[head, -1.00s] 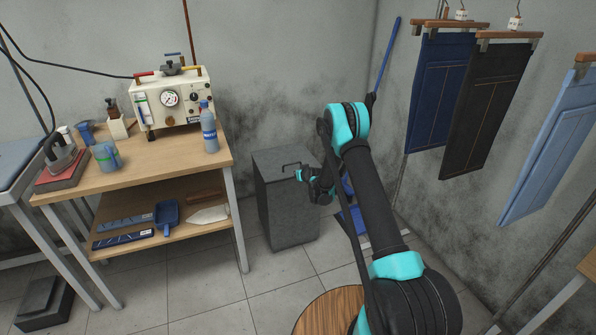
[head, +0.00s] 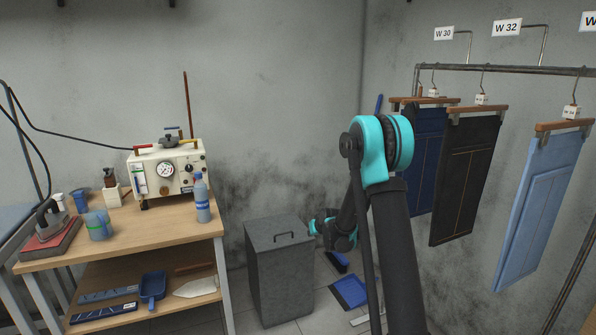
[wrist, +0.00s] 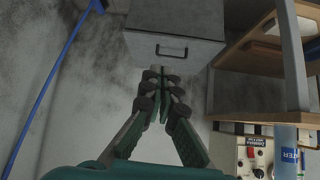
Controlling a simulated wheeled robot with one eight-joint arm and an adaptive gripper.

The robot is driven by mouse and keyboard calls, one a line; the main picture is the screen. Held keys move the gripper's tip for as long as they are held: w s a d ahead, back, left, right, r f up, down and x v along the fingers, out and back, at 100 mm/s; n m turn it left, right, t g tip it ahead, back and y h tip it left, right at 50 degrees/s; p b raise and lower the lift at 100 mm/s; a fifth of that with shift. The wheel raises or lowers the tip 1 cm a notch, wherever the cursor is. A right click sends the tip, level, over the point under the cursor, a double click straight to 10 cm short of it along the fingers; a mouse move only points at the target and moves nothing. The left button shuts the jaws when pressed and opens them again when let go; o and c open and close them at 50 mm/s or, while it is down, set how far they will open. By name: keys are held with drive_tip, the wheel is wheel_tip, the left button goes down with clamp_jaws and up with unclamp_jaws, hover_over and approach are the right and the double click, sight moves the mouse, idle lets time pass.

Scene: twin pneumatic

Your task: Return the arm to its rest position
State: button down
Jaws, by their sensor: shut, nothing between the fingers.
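My arm (head: 392,240) is folded, with its teal elbow high at the centre right of the head view. My gripper (head: 313,228) is small there, just right of the grey bin's top edge and partly behind the arm. In the wrist view my gripper (wrist: 161,78) has its dark fingers drawn together at the tips. It is shut and empty, and the grey bin (wrist: 178,22) shows beyond it. I cannot tell the exact gap between gripper and bin.
A wooden workbench (head: 150,238) at left bears a cream gauge machine (head: 168,170) and a blue bottle (head: 202,202). The lidded grey bin (head: 280,275) stands beside it. Trousers (head: 468,185) hang from a rail at right. A blue dustpan (head: 349,291) lies on the floor.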

drive_tip(key=s+d+r+g, duration=0.1)
drive_tip(key=s+d+r, duration=0.15)
drive_tip(key=s, duration=0.35)
drive_tip(key=s+d+r, duration=0.2)
drive_tip(key=s+r, duration=0.1)
drive_tip(key=s, duration=0.3)
drive_tip(key=s+d+m+g+h, duration=0.1)
drive_tip(key=s+d, duration=0.3)
drive_tip(key=s, duration=1.2)
drive_tip(key=s+d+f+m+g+h, duration=0.1)
drive_tip(key=s+d, duration=0.3)
drive_tip(key=s, duration=1.3)
drive_tip(key=shift+d+m+g+h, duration=0.4)
drive_tip(key=shift+m+g, duration=0.1)
drive_tip(key=shift+g, duration=0.3)
